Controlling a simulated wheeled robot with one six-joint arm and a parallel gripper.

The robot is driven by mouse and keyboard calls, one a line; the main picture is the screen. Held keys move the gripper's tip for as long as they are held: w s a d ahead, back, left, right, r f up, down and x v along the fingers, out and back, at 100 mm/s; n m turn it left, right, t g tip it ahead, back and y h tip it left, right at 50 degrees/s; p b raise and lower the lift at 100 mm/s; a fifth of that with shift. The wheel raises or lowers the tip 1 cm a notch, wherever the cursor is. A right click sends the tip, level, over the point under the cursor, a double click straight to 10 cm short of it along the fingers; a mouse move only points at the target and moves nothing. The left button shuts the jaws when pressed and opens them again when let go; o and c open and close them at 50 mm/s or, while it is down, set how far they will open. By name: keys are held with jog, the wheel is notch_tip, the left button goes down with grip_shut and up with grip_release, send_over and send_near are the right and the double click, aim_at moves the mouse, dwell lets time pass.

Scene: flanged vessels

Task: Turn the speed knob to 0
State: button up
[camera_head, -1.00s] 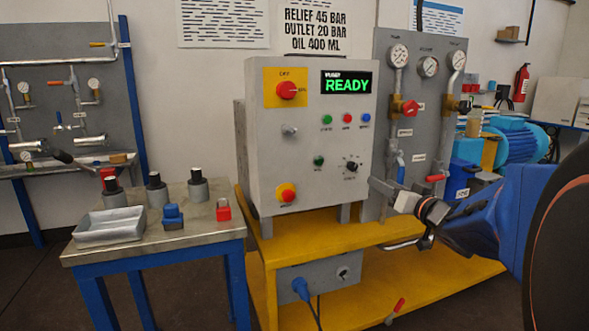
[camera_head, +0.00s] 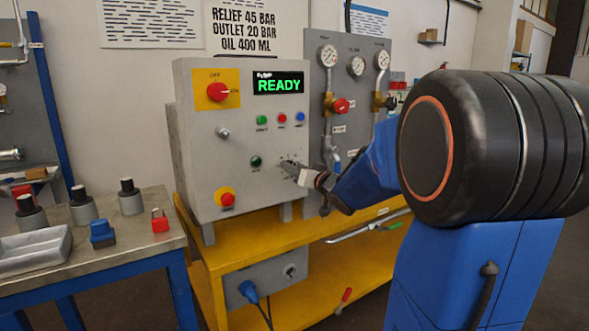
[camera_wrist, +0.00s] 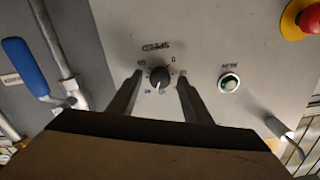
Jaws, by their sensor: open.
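The speed knob (camera_wrist: 159,78) is a small dark round dial with a pale pointer on the grey control panel (camera_head: 200,160). In the wrist view, the word SPEED stands upside down above it, with small scale marks around it. My gripper (camera_wrist: 160,84) is open, one finger on each side of the knob, with a gap on both sides. I cannot tell how deep the fingertips reach. In the head view, my gripper (camera_head: 290,165) is at the panel's lower right and mostly hides the knob. The display (camera_head: 279,84) reads READY in green.
A red emergency button on yellow (camera_head: 226,198) is lower on the panel. A blue-handled lever (camera_wrist: 25,68) and pipe are left in the wrist view. A side table (camera_head: 150,240) holds a tray and small parts.

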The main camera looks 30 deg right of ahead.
jog(key=shift+w, duration=0.25)
jog(key=c, duration=1.1)
jog(key=shift+o, duration=0.2)
